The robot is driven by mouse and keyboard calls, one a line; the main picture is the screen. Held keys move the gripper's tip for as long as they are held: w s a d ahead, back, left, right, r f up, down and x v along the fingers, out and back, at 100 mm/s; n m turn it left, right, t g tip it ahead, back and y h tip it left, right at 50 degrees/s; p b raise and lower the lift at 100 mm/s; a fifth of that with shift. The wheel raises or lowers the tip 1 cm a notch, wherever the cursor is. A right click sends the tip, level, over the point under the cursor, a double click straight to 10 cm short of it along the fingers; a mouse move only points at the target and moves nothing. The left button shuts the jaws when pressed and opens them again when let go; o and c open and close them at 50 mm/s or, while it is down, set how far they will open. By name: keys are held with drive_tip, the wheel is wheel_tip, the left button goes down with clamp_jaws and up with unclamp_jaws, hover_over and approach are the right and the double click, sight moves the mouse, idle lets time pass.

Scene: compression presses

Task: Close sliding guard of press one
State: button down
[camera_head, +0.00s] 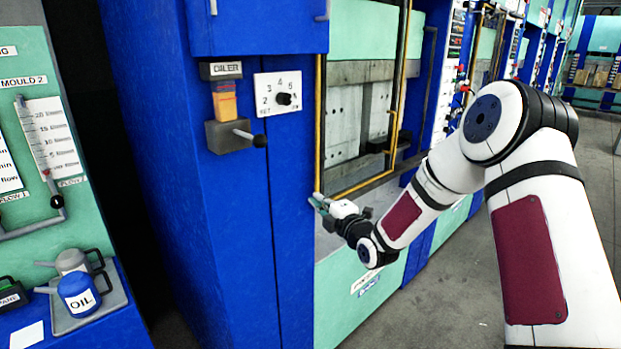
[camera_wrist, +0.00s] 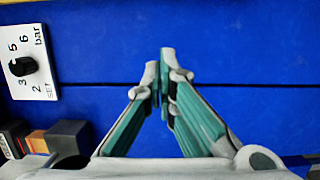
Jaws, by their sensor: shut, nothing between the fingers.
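The press in front of me has a yellow-framed guard (camera_head: 371,187) around its opening, with grey plates (camera_head: 343,125) visible inside. I cannot tell whether the guard stands fully open or partly shut. My gripper (camera_head: 317,200) is at the lower left corner of the yellow frame, close to the blue front panel's right edge; whether it touches the frame is unclear. In the wrist view my gripper (camera_wrist: 165,75) has its fingertips together, empty, in front of the blue panel (camera_wrist: 250,60).
On the blue panel are an oiler (camera_head: 226,105) with a protruding lever (camera_head: 250,136) and a pressure dial (camera_head: 279,93), which also shows in the wrist view (camera_wrist: 25,66). Oil cans (camera_head: 79,291) stand on a tray at lower left. Grey floor (camera_head: 465,270) is clear at right.

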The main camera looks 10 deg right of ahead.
drive_tip(key=w, duration=1.1)
drive_tip(key=shift+w+a, duration=0.25)
